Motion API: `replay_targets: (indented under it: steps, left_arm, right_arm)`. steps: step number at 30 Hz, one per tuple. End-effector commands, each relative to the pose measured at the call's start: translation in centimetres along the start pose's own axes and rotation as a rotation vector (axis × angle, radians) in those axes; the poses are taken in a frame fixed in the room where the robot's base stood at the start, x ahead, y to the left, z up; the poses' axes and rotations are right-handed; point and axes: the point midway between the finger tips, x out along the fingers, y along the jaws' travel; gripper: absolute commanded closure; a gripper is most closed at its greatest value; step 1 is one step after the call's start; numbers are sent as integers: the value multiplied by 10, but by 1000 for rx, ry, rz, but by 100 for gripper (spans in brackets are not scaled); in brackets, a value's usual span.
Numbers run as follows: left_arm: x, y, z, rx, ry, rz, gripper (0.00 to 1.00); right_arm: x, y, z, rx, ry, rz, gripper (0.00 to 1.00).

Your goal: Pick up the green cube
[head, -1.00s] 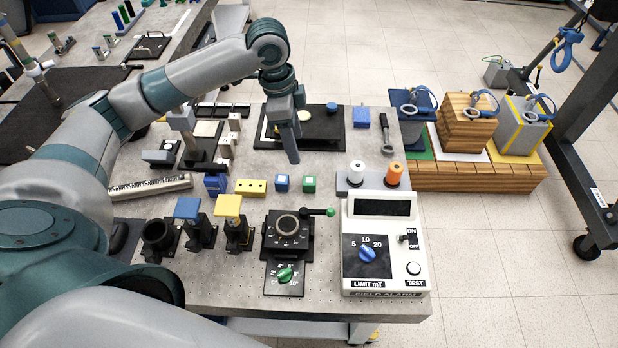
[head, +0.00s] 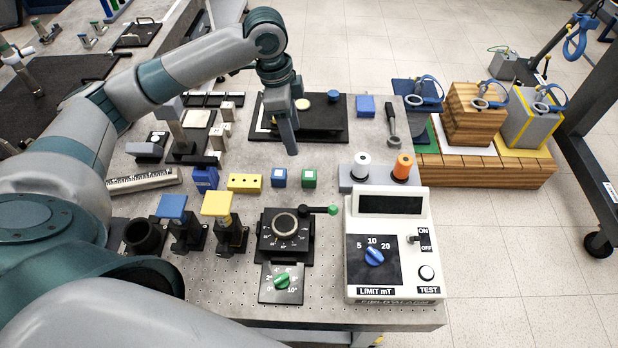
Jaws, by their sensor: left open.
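My right gripper is not in view.
A yellow block (head: 244,183) lies left of the cubes. The white field alarm box (head: 388,275) stands front right, with white and orange spools (head: 402,168) behind it. A black rotary stage (head: 284,236) is in front of the cubes. A black plate (head: 325,132) lies behind.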

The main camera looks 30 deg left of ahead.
Motion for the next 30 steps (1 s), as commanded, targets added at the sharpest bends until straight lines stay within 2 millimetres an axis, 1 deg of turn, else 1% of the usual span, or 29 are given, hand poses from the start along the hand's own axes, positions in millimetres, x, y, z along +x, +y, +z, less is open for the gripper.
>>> replay_targets:
  steps: [5, 8, 10, 14, 24, 27, 30]
  left_arm:
    - [2, 0, 0, 0, 0, 0, 47]
    - [8, 0, 0, 0, 0, 1, 47]
    - [15, 0, 0, 0, -1, 3, 47]
    - [34, 0, 0, -2, -2, 4, 47]
    - [94, 0, -1, -1, -2, 4, 47]
    - [108, 0, -1, -2, -2, 3, 47]
    - [117, 0, -2, 0, 0, 1, 47]
  right_arm:
    - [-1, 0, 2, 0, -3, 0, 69]
    - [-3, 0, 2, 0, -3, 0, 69]
    - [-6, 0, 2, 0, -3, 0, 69]
    - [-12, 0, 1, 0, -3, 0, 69]
    - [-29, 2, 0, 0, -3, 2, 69]
    - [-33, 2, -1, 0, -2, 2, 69]
    - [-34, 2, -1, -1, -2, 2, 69]
